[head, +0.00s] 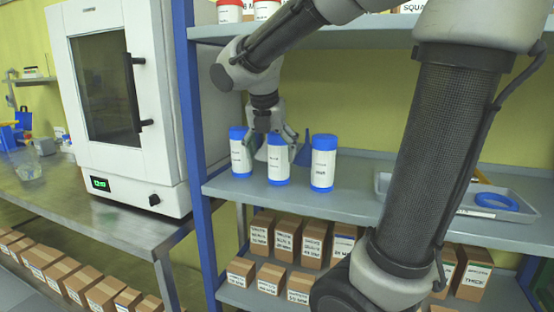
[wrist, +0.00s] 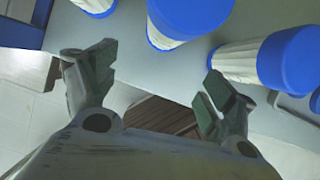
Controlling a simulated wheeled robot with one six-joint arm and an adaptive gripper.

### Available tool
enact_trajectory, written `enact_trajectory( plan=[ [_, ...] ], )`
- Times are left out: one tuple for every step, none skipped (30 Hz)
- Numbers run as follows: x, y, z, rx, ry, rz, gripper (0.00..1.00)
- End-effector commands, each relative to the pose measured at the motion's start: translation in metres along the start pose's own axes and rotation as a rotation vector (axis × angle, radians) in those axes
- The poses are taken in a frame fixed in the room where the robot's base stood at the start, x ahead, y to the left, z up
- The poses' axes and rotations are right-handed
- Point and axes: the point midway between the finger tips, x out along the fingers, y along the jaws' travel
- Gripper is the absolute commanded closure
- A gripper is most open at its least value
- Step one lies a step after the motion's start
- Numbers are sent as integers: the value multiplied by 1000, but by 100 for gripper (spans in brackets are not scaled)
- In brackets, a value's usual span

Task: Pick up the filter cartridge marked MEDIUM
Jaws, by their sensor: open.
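Three white cartridges with blue caps stand upright on the middle shelf in the head view: a left one (head: 241,158), a middle one (head: 278,168) and a right one (head: 322,168). Their label print is too small to read, so I cannot tell which is marked MEDIUM. My gripper (head: 274,140) is open and empty, with its fingers near the top of the middle cartridge. In the wrist view my gripper (wrist: 158,78) has its fingers spread wide. A cartridge (wrist: 160,38) lies beyond the gap between them, with others to either side.
A blue funnel-like object (head: 304,150) stands close behind the cartridges. A tray (head: 384,182) with a blue ring (head: 496,201) is at the right on the same shelf. Red-capped containers (head: 230,12) are on the shelf above, labelled boxes (head: 287,238) below. A blue post (head: 186,110) is at left.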

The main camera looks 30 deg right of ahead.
Motion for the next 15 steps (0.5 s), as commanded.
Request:
enact_trajectory(
  plan=[
    [4, -1, 9, 5, 1, -2, 16],
    [7, -1, 14, 6, 1, -2, 16],
    [9, -1, 20, 5, 1, -2, 16],
    [10, -1, 23, 5, 1, -2, 16],
    [11, -1, 26, 5, 1, -2, 16],
    [13, 0, 29, 3, 1, -1, 16],
    [13, 0, 31, 3, 0, 0, 16],
    [14, 0, 33, 4, 0, 0, 16],
    [15, -1, 36, 4, 0, 0, 16],
    [16, -1, 38, 4, 0, 0, 16],
    [18, -1, 42, 4, 0, -1, 16],
    [20, -1, 48, 5, 1, -2, 16],
    [22, -1, 53, 6, 1, -2, 16],
    [25, -1, 58, 6, 1, -2, 16],
    [28, -1, 64, 7, 1, -2, 16]
  ],
)
